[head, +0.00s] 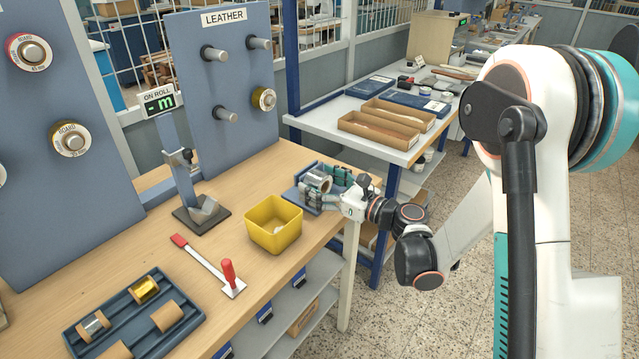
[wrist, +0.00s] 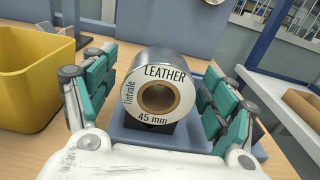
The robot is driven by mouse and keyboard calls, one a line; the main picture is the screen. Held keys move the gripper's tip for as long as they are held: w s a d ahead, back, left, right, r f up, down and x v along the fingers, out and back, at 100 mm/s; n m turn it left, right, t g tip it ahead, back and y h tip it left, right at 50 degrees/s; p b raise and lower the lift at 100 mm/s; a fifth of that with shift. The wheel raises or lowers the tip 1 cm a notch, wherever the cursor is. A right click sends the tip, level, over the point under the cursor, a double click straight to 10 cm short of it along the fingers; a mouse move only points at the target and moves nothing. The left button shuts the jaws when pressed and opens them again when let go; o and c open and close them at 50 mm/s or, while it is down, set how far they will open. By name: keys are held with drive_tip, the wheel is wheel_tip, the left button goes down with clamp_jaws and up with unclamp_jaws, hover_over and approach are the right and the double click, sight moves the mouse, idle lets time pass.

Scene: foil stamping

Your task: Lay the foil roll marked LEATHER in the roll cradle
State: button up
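The foil roll marked LEATHER (wrist: 135,92) faces me in the wrist view, silver with a brown core and "45 mm" on its end. It also shows in the head view (head: 317,181), at the bench's far right corner. It rests over a dark support in a blue-grey holder (head: 299,197), probably the roll cradle; its contact underneath is hidden. My gripper (wrist: 160,62) reaches around the roll, one teal-padded finger on each side. Narrow gaps seem to show beside the roll, so the fingers look open. The gripper also shows in the head view (head: 327,188).
A yellow bin (head: 273,238) stands left of my gripper. A post with an "ON ROLL" display (head: 159,101) has a V-shaped rest. A LEATHER peg board (head: 215,85) rises behind. A red-handled tool (head: 207,262) and a tray of rolls (head: 190,317) lie nearer.

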drive_tip(key=v, duration=0.7)
drive_tip(key=shift+s+d, duration=0.1)
drive_tip(key=shift+d, duration=0.1)
drive_tip(key=shift+s+a+r+n+h, duration=0.15)
drive_tip(key=shift+s+r+n+h, duration=0.2)
drive_tip(key=shift+n, duration=0.35)
drive_tip(key=s+d+r+n+g+h, duration=0.1)
drive_tip(key=s+d+n+h, duration=0.3)
drive_tip(key=s+n, duration=0.4)
drive_tip(key=s+d+r+n+g+h, duration=0.1)
drive_tip(key=s+d+r+n+h, duration=0.1)
drive_tip(key=s+d+n+h, duration=0.3)
drive_tip(key=s+d+r+n+g+h, duration=0.1)
drive_tip(key=s+d+n+h, duration=0.3)
drive_tip(key=s+n, duration=0.7)
drive_tip(key=shift+s+d+r+g, duration=0.35)
drive_tip(key=shift+s+d+g, duration=0.05)
drive_tip(key=shift+s, duration=0.5)
